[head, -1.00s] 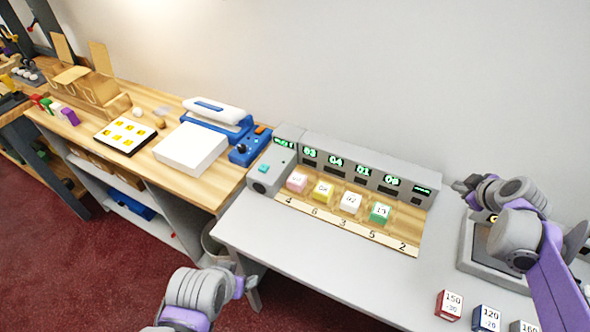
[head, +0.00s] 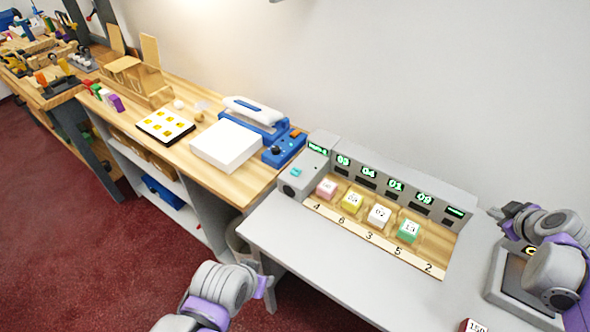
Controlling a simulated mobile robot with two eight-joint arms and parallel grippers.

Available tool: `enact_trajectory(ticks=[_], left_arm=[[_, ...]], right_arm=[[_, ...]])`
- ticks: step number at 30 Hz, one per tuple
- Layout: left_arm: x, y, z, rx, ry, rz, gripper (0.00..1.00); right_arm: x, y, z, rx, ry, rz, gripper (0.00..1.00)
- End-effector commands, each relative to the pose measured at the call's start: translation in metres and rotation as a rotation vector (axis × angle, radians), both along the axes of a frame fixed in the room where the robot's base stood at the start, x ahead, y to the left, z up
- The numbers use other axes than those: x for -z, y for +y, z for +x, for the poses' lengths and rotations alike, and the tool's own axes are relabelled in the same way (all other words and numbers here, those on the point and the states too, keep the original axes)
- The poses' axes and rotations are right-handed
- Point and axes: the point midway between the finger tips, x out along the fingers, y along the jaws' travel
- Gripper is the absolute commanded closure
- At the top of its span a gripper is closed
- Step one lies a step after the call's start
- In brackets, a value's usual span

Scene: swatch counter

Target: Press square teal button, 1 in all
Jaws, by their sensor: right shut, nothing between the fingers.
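The square teal button (head: 296,172) sits on the sloped top of the grey control box (head: 300,182) at the left end of the block dispenser. Nothing covers it. My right gripper (head: 511,213) is shut and empty, at the right beyond the dispenser's far end, well away from the button. My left gripper (head: 268,283) is low in the view, in front of the grey table's left corner and well apart from the button. Its fingers are too small to tell open or shut.
The dispenser holds pink (head: 327,188), yellow (head: 351,201), white (head: 379,215) and green (head: 408,231) blocks in numbered slots. A grey device with a dark plate (head: 505,290) stands at right. The grey table (head: 330,265) is clear in front. A blue-and-white press (head: 255,118) stands left.

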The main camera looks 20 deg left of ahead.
Motion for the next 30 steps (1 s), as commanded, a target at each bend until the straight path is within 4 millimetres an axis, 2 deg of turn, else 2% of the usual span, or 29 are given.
enact_trajectory(ticks=[1,7,30], left_arm=[[0.0,0.0,0.0,0.0,0.0,0.0,0.64],[0.0,0.0,0.0,0.0,0.0,0.0,1.0],[0.0,0.0,0.0,0.0,0.0,0.0,1.0]], right_arm=[[0.0,0.0,0.0,0.0,0.0,0.0,1.0],[0.0,0.0,0.0,0.0,0.0,0.0,1.0],[0.0,0.0,0.0,0.0,0.0,0.0,1.0]])
